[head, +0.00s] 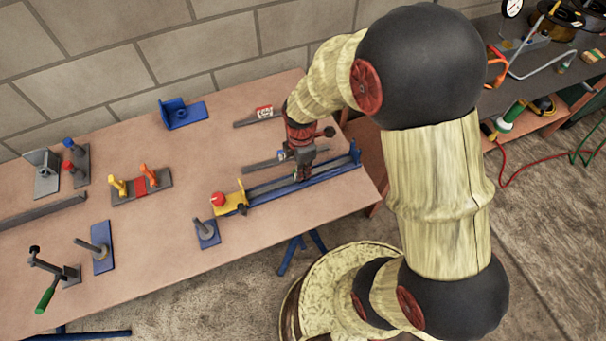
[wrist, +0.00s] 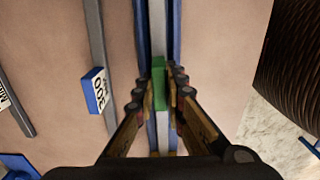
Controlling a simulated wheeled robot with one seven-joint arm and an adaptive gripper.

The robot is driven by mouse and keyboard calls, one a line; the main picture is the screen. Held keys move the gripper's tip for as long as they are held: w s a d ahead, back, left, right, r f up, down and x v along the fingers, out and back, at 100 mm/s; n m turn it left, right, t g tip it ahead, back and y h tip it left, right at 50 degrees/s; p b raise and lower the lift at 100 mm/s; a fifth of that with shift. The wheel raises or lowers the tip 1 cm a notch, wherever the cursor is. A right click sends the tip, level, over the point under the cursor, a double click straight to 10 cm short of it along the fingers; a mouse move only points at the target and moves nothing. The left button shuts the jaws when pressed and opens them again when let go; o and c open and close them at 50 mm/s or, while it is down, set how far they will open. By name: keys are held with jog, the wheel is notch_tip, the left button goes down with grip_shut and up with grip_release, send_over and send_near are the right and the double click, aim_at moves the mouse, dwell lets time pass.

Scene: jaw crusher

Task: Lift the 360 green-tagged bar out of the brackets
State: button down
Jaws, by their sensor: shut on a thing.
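The green-tagged bar is a long grey bar (wrist: 157,30) with a green band (wrist: 159,72), seen in the wrist view. It runs between two blue rails (wrist: 176,25). My gripper (wrist: 158,88) is shut on this bar at the green band, one finger on each side. No number on the green tag is readable. In the head view my gripper (head: 303,172) is over the long blue holder (head: 285,193), and hides the bar's middle. A blue bracket (head: 355,153) stands at the holder's right end. I cannot tell whether the bar is clear of its supports.
A yellow block (head: 232,203) with a red knob is at the holder's left end. A bar with a blue "300" tag (wrist: 98,90) lies alongside. Several fixtures stand on the table's left half; the wall is behind.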

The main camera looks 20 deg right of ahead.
jog(key=shift+r+p, duration=2.8)
jog(key=shift+r, duration=0.7)
